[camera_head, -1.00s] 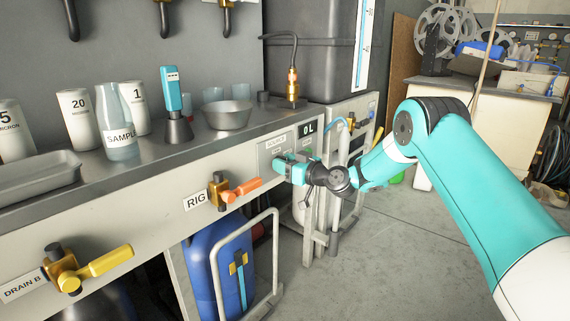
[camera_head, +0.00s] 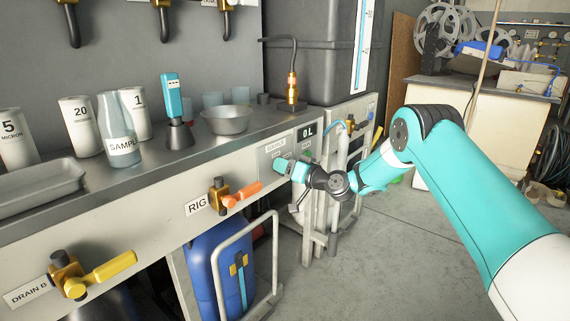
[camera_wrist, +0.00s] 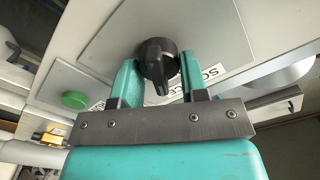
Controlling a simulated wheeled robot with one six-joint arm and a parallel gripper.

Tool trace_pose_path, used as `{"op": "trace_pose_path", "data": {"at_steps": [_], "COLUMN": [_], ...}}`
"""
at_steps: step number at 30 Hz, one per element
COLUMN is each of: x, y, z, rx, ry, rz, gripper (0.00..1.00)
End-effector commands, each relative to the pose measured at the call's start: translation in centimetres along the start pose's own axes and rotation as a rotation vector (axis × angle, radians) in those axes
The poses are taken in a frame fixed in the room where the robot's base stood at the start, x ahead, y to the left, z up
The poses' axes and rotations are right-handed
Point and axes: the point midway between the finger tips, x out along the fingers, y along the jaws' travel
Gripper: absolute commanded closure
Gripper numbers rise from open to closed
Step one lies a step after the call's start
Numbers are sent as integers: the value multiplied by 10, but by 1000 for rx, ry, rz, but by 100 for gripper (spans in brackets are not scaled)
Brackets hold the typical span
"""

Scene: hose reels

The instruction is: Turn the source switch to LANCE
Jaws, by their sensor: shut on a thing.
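The source switch is a black knob (camera_wrist: 157,62) on a grey plate (camera_wrist: 110,35), seen in the wrist view. Its narrow grip bar sits between the two teal fingers of my gripper (camera_wrist: 158,78), which is shut on it. In the head view my gripper (camera_head: 284,167) is at the panel at the right end of the bench and hides the knob. The panel's SOURCE label (camera_head: 275,146) shows above it. The lettering beside the knob is partly covered by a finger, and I cannot read which position the knob points to.
A display reading 0 L (camera_head: 307,131) is just above my gripper. The orange-handled RIG valve (camera_head: 230,195) and yellow DRAIN B valve (camera_head: 95,274) stick out to the left. Floor (camera_head: 400,240) at right is clear.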

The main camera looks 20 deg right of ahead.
Motion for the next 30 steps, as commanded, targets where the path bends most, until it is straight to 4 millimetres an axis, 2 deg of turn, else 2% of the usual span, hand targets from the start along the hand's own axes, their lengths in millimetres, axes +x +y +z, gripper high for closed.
{"op": "trace_pose_path", "data": {"at_steps": [18, 30], "x": [0, 0], "y": [2, 4], "z": [-1, 0], "rx": [530, 687], "ry": [1, 1], "rz": [0, 0], "gripper": [84, 84]}}
